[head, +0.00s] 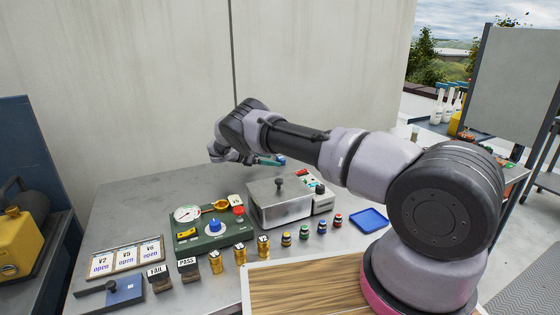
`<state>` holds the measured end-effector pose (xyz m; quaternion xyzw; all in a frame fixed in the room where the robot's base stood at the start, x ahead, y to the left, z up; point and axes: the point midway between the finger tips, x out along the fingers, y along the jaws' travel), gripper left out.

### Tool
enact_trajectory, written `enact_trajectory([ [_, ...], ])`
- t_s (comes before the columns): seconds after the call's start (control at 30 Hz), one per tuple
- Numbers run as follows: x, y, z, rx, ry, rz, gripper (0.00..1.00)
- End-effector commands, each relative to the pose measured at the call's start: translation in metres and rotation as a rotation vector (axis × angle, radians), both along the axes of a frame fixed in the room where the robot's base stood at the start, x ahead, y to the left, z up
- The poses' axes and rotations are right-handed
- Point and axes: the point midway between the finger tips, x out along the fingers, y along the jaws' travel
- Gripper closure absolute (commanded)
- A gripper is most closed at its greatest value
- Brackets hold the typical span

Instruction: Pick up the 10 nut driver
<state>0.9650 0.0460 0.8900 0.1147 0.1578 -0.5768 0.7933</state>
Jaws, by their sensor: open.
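My gripper (232,157) hangs in the air above the back of the grey table (150,205), beside the wall. It is open, and I see nothing held between its fingers. I cannot read a 10 on any tool. A small teal and blue item (279,160) shows just right of the gripper, partly behind my arm; I cannot tell whether it is the nut driver. Several short coloured-banded pieces, one with blue bands (322,227), stand in a row near the front right; their markings are too small to read.
A green gauge box (190,244) and a metal lidded box (264,210) stand mid-table. Brass weights (240,254), FAIL and PASS blocks (188,272), and a framed card panel (125,258) are in front. A blue tray (368,220) lies right, near a wooden board (300,285).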

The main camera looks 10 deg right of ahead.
Motion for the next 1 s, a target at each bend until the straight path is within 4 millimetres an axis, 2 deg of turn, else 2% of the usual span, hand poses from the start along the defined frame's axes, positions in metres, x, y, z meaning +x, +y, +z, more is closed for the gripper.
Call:
enact_trajectory([
  [0.1, 0.0039, -0.0119, -0.0062, 0.0, 0.0, 0.0, 0.0],
  [0.37, 0.0051, -0.0146, -0.0074, 0.0, -0.001, 0.001, 0.0],
  [0.4, 0.0052, -0.0146, -0.0073, 0.0, -0.001, 0.001, 0.08],
  [0.47, 0.0051, -0.0145, -0.0072, 0.0, -0.001, 0.001, 0.31],
  [0.6, 0.0051, -0.0145, -0.0072, 0.0, -0.001, 0.001, 0.84],
  [0.63, 0.0051, -0.0145, -0.0072, 0.0, -0.001, 0.001, 0.92],
  [1.0, 0.0057, -0.0141, -0.0003, 0.001, -0.002, 0.001, 0.92],
])
